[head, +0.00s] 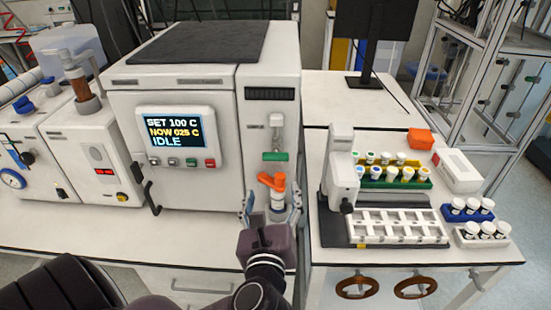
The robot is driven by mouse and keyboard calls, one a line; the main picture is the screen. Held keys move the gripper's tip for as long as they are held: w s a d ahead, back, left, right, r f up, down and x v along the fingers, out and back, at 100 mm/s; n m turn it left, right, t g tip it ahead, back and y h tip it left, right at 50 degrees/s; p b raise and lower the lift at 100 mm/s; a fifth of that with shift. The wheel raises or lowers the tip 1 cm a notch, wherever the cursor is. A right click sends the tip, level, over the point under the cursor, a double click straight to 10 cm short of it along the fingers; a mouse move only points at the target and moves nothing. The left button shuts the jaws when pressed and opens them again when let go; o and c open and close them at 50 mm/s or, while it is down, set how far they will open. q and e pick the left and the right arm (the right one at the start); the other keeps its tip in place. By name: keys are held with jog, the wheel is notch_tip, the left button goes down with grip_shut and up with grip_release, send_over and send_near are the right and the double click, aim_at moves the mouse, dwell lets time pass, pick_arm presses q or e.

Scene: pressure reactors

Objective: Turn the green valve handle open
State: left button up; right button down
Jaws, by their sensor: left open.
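The green valve handle (275,156) lies level, on the right front panel of the white reactor (205,110). A grey-white fitting rises just above it. Below it an orange handle (271,182) sits tilted on a second fitting. My left gripper (272,199) is open, its fingers spread to either side of the orange handle's fitting, below the green handle and apart from it. I cannot tell whether the fingers touch the fitting. The gripper body hides the lower panel. My right gripper is not in view.
The reactor's screen (170,133) reads SET 100 C, NOW 025 C, IDLE. On the right, a table carries a white sampling device (341,165), a white tray (445,238) and vial racks. Bare bench (75,232) lies at front left.

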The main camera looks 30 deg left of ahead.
aim_at(275, 159)
pick_arm(q)
jog(key=w+a+r+m, duration=0.1)
jog(key=w, duration=0.1)
jog(key=w+a+r+m+t+p, duration=0.1)
jog(key=w+r, duration=0.1)
jog(key=w+a+r+m+p, duration=0.1)
jog(key=w, duration=0.1)
jog(key=shift+w+a+r+t+y, duration=0.15)
jog(key=shift+w+a+t+y, duration=0.05)
jog(key=shift+a+t+y, duration=0.1)
jog(key=shift+w+a, duration=0.15)
jog(key=shift+w, duration=0.05)
jog(key=c, duration=1.2)
jog(key=shift+o, duration=0.2)
